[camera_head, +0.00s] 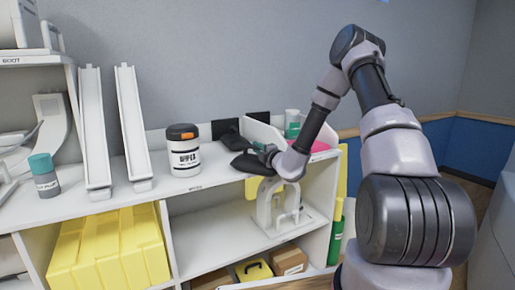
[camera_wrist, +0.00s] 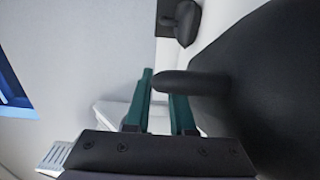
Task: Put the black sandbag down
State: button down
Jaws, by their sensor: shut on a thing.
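The black sandbag (camera_head: 250,164) is at the front of the white shelf top, right of centre in the head view. My gripper (camera_head: 268,152) is at its right end, shut on it. In the wrist view the sandbag (camera_wrist: 275,75) fills the right side, and its rounded black tab reaches between the green fingers of my gripper (camera_wrist: 160,98). Whether the sandbag touches the shelf top is unclear. A second black sandbag (camera_head: 231,136) lies behind it against the wall; a dark bag (camera_wrist: 187,22) also shows at the top of the wrist view.
The white shelf top (camera_head: 215,168) has bare room between the wipes tub (camera_head: 184,150) and the sandbag. A white divider (camera_head: 262,132) and a green-and-white container (camera_head: 292,122) stand behind my gripper. A white arched device (camera_head: 283,208) sits on the shelf below.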

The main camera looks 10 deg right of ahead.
jog(key=c, duration=0.8)
grip_release()
jog(key=shift+o, duration=0.2)
